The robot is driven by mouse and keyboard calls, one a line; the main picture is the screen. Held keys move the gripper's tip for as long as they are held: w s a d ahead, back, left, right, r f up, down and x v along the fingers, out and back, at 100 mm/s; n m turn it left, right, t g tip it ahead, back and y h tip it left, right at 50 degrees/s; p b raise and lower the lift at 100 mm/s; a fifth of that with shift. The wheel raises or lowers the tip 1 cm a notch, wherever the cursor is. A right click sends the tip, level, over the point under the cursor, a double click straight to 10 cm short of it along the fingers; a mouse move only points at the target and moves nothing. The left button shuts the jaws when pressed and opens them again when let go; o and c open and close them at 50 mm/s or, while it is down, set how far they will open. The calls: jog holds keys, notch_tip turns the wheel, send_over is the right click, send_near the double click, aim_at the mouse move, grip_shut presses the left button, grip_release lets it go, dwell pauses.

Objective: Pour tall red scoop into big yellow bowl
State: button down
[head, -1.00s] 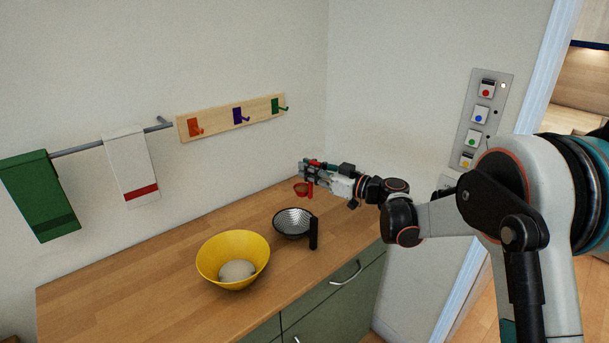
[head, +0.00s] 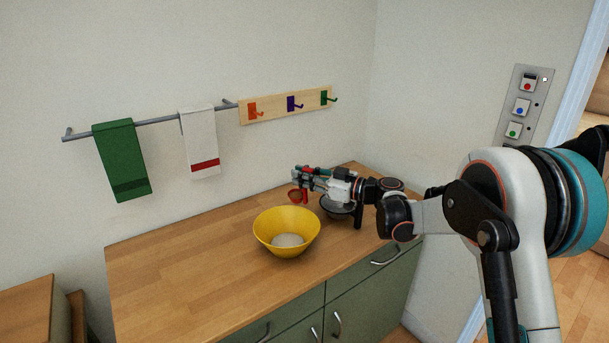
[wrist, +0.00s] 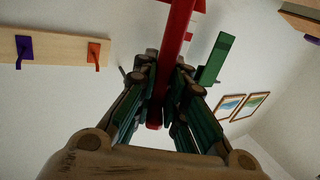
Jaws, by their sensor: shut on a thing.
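The red scoop (head: 295,196) hangs in the air just behind the big yellow bowl (head: 265,236) in the head view. My gripper (head: 301,176) is shut on its red handle, which also runs between the fingers in the wrist view (wrist: 178,40). The scoop's cup looks roughly upright. Its contents are too small to make out. The yellow bowl stands on the wooden counter with a pale rounded mass (head: 288,240) inside.
A dark bowl-like utensil with a black handle (head: 358,218) stands right of the yellow bowl, partly behind my gripper. A hook board (head: 275,108), a green towel (head: 122,160) and a white towel (head: 199,140) hang behind. The counter's left side (head: 180,270) is clear.

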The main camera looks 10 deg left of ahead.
aim_at(292, 200)
jog(key=shift+s+a+f+n+b, duration=0.3)
jog(key=shift+s+f+n, duration=0.3)
jog(key=shift+s+n, duration=0.5)
jog(key=shift+s+a+f+n+b, duration=0.2)
jog(key=shift+s+f+n+b, duration=0.3)
jog(key=shift+s+n, duration=0.55)
jog(key=shift+s+a+f+n+b, duration=0.25)
jog(key=shift+s+f+n, duration=0.55)
jog(key=shift+s, duration=0.45)
jog(key=shift+r, duration=0.1)
jog(key=shift+s+n, duration=0.1)
jog(key=shift+n, duration=0.15)
jog(key=shift+s+a+f+n+b, duration=0.15)
jog(key=shift+s+f+n+b, duration=0.4)
jog(key=shift+n, duration=0.45)
jog(key=shift+r, duration=0.1)
jog(key=shift+s, duration=0.15)
jog(key=shift+s+a+f+n+b, duration=0.1)
jog(key=shift+s+f+n+b, duration=0.15)
jog(key=shift+n, duration=0.35)
jog(key=shift+s+a+f+n+b, duration=0.1)
jog(key=shift+s+f+n+b, duration=0.15)
jog(key=shift+n, duration=0.35)
